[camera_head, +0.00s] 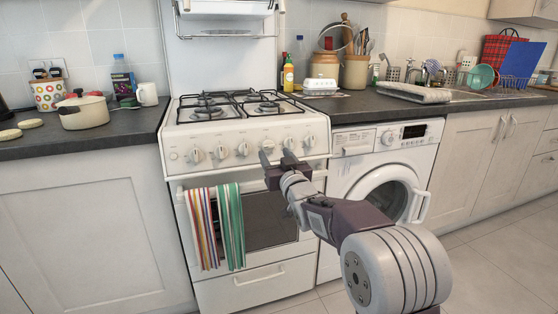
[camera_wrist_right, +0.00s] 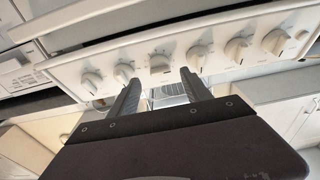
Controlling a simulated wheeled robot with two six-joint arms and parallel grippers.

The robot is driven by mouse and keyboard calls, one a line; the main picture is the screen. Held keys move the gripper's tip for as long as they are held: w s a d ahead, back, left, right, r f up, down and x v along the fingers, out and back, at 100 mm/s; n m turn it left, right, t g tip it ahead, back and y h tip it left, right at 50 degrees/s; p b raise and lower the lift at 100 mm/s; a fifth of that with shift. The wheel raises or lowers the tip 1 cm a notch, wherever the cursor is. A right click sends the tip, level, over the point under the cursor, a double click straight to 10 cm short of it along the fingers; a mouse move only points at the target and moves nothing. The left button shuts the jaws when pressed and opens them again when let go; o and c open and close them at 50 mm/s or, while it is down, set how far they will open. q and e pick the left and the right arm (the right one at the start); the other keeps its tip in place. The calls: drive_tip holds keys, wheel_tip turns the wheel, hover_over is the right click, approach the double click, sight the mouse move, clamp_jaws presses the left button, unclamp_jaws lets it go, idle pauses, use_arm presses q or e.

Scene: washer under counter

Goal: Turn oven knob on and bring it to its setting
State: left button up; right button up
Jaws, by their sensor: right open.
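The white oven (camera_head: 250,180) has a front panel with a row of several white knobs. My right gripper (camera_head: 275,156) is open and empty in front of the panel, at the knobs right of its middle. In the right wrist view, which looks upside down, a boxy white knob (camera_wrist_right: 159,62) lies just beyond the gap between the open fingertips (camera_wrist_right: 160,77). The fingers look apart from it. Another knob (camera_wrist_right: 197,55) is just past the right-hand finger, and one more (camera_wrist_right: 123,72) is by the left-hand finger. My left gripper is not in view.
Striped towels (camera_head: 216,226) hang on the oven door handle below the knobs. A washing machine (camera_head: 385,175) stands right of the oven. A cream pot (camera_head: 82,111) is on the left counter. The hob (camera_head: 235,106) is bare.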

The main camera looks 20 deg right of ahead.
drive_tip(key=s, duration=0.5)
drive_tip(key=shift+f+p, duration=0.25)
drive_tip(key=shift+p, duration=0.15)
drive_tip(key=shift+w, duration=0.1)
drive_tip(key=s+a+f+g+p, duration=0.1)
drive_tip(key=s+f+g+p, duration=0.2)
drive_tip(key=s+f+g, duration=0.45)
drive_tip(key=s+a+f+g+p, duration=0.15)
drive_tip(key=s+f, duration=0.35)
drive_tip(key=f, duration=0.5)
drive_tip(key=s+f+g, duration=0.4)
drive_tip(key=s+f, duration=0.1)
drive_tip(key=s, duration=0.3)
drive_tip(key=s+f+g, duration=0.4)
drive_tip(key=s+f, duration=0.1)
drive_tip(key=s, duration=0.4)
wheel_tip(320, 180, up, 38)
drive_tip(key=s+g+p, duration=0.1)
drive_tip(key=p, duration=3.7)
drive_tip(key=shift+s+f+m, duration=0.25)
drive_tip(key=shift+s+m, duration=0.05)
